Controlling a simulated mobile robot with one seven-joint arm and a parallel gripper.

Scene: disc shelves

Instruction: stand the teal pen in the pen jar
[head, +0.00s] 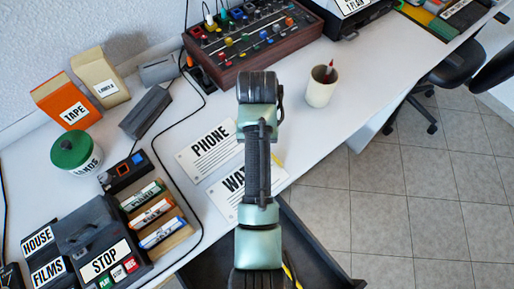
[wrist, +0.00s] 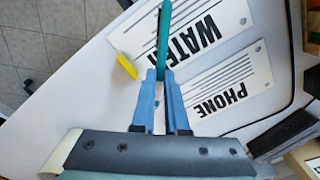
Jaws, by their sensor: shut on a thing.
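The teal pen (wrist: 164,32) is between the blue fingers of my gripper (wrist: 163,72) in the wrist view, its long end sticking out past the fingertips. My gripper is shut on it, above the white desk and by the WATER card. In the head view my own arm hides the gripper and the pen. The pen jar (head: 320,92) is a white cup standing upright on the desk, right of my arm, with a red item (head: 330,68) sticking out of it.
The WATER card (wrist: 208,35) and PHONE card (wrist: 222,88) lie flat on the desk. A small yellow piece (wrist: 124,67) lies beside the WATER card. A mixer (head: 250,45) stands behind the jar's left. The desk's right edge is close to the jar; a dark open drawer (head: 318,248) is below.

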